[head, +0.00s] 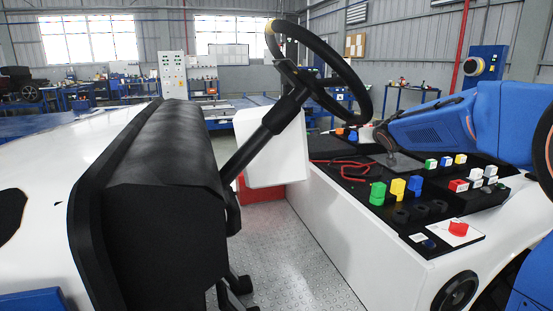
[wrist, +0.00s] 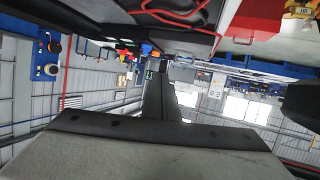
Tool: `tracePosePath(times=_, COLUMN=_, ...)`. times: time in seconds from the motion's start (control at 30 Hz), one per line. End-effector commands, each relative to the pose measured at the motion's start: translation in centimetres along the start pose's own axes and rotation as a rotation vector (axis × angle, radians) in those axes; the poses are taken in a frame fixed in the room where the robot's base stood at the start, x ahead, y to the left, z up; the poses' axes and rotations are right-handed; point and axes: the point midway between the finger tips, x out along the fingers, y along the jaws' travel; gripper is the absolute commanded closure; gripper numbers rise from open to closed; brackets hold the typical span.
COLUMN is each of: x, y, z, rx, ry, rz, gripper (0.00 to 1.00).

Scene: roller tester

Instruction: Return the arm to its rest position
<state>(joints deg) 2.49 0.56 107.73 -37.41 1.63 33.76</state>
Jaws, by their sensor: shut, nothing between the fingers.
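My blue arm reaches in from the right in the head view, over the black control panel (head: 345,178). Its dark end lies low over the far part of the panel; my gripper is small and hard to make out there. In the wrist view my gripper (wrist: 160,80) shows as dark fingers close together beyond the wide grey wrist body. The fingers are shut and hold nothing. The wrist view is upside down, with red cable (wrist: 180,18) at its top.
Coloured blocks (head: 397,188) and a red knob (head: 458,229) stand on the panel near the arm. The black steering wheel (head: 325,65) rises to the left of the arm. A white box (head: 275,150) stands beyond the steering column.

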Motion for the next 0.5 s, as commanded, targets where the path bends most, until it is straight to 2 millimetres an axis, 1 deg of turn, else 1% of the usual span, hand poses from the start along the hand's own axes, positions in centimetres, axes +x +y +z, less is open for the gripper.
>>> tracePosePath(times=0.03, x=-2.1, y=0.3, z=0.7, rx=0.003, ry=-0.022, rz=0.017, gripper=1.0)
tracePosePath(times=0.17, x=-6.8, y=1.1, z=3.5, rx=0.008, ry=-0.097, rz=0.057, gripper=1.0)
tracePosePath(times=0.2, x=-8.3, y=1.3, z=4.4, rx=0.01, ry=-0.121, rz=0.067, gripper=1.0)
tracePosePath(times=0.27, x=-10.5, y=1.6, z=6.0, rx=0.012, ry=-0.159, rz=0.08, gripper=1.0)
tracePosePath(times=0.3, x=-11.9, y=1.7, z=7.0, rx=0.014, ry=-0.184, rz=0.087, gripper=1.0)
tracePosePath(times=0.37, x=-14.1, y=1.8, z=8.7, rx=0.016, ry=-0.223, rz=0.095, gripper=1.0)
tracePosePath(times=0.5, x=-19.2, y=1.8, z=12.8, rx=0.021, ry=-0.315, rz=0.105, gripper=1.0)
